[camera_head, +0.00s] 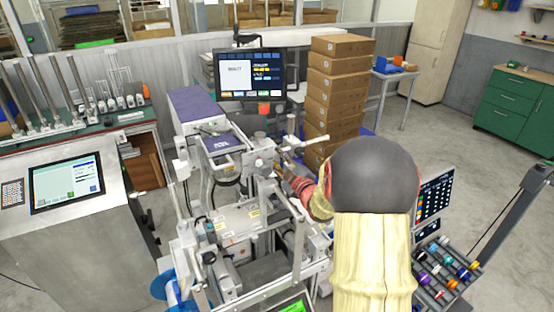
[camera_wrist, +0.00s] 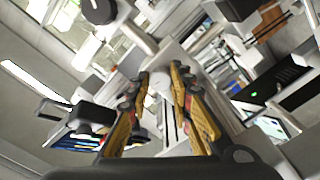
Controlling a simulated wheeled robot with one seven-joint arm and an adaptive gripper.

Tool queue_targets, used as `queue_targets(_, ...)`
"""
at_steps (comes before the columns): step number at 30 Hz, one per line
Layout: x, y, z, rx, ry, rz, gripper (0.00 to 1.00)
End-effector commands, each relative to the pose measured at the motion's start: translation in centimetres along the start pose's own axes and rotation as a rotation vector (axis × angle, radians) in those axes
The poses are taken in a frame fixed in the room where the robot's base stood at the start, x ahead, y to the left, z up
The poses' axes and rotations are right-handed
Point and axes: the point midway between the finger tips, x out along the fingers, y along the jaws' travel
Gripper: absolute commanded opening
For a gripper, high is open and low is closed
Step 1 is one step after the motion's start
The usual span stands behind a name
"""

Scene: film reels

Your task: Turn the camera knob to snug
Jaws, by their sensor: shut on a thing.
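The printing and labelling machine (camera_head: 240,215) stands in the middle of the head view, with a blue-topped head and several metal rods and clamps. My gripper (camera_head: 288,165) reaches in from the right at the machine's upper right side. In the wrist view, my gripper's two yellow fingers (camera_wrist: 160,85) are closed around a small pale round part (camera_wrist: 159,80), which looks like the camera knob. Its marking and turn angle are too small to tell. In the head view my arm and fingers hide most of it.
A monitor (camera_head: 250,74) stands behind the machine, and a stack of cardboard boxes (camera_head: 334,100) stands behind my gripper. A rack of coloured spools (camera_head: 442,272) stands at lower right. Rods crowd the gripper closely.

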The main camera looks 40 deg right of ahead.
Motion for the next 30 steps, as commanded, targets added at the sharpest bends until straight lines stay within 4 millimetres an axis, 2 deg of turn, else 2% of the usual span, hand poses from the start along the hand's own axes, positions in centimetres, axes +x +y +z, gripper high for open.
queue_targets(5, -0.01, -0.10, 0.05, 0.044, 0.000, -0.002, 0.00)
queue_targets(18, 0.01, -0.09, 0.03, 0.435, -0.001, -0.003, 0.00)
queue_targets(30, 0.01, -0.13, 0.07, 0.469, -0.001, -0.002, 0.00)
